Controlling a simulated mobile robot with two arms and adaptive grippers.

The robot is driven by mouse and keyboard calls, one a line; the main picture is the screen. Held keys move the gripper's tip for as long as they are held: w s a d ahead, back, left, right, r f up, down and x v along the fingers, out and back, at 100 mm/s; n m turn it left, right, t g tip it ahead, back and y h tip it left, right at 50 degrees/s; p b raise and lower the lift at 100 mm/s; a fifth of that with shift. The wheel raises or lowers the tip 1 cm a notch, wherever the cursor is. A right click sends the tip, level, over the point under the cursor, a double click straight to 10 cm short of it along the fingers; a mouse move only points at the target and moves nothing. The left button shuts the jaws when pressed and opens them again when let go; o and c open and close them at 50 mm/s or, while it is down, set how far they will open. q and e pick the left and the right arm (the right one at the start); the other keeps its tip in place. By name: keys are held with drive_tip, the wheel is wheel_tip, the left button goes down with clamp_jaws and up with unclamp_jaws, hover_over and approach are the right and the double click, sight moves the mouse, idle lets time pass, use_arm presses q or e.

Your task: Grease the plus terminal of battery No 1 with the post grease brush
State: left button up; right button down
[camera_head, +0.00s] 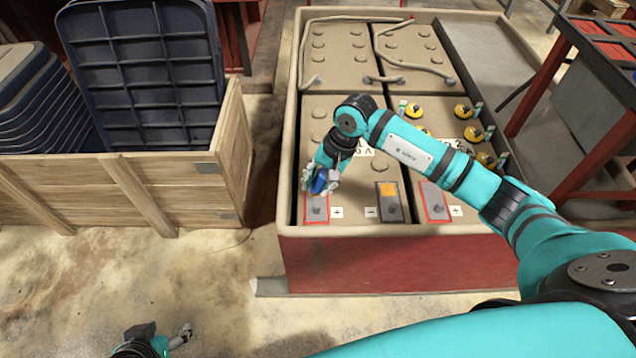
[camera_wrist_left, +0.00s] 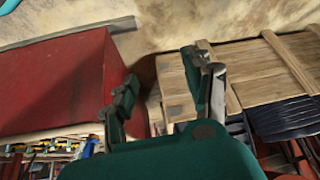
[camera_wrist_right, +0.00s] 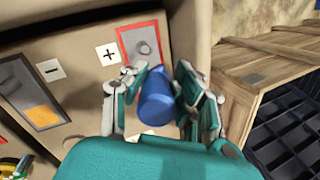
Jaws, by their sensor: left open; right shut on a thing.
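My right gripper (camera_head: 316,184) is shut on a blue handle, taken to be the post grease brush (camera_wrist_right: 155,101). It is at the front left of the battery box, just behind the red-framed plus terminal plate (camera_head: 316,209). That plate, with its grey post and "+" label, also shows in the right wrist view (camera_wrist_right: 141,46), beyond the brush. No bristles show, and I cannot tell whether the brush touches the post. The number label of this left battery is partly hidden by my right arm. My left gripper (camera_head: 184,335) is open and empty, low over the floor at the bottom left.
A minus plate with an orange patch (camera_head: 388,189) and another red-framed plus plate (camera_head: 434,202) lie to the right. Yellow-capped parts (camera_head: 463,111) stand behind. A wooden crate (camera_head: 170,188) with dark trays is at left. The floor in front is clear.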

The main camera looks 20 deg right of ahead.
sight(318, 174)
drive_tip(key=shift+r+p, duration=0.6)
drive_tip(key=shift+r, duration=0.75)
drive_tip(key=shift+r+p, duration=0.6)
drive_tip(key=shift+r, duration=0.55)
use_arm(q)
drive_tip(key=s, duration=0.2)
drive_tip(key=s+a+g, duration=0.1)
drive_tip(key=s+g, duration=0.1)
drive_tip(key=s, duration=0.1)
drive_tip(key=shift+s+a+r+y, duration=0.3)
drive_tip(key=shift+r, duration=0.05)
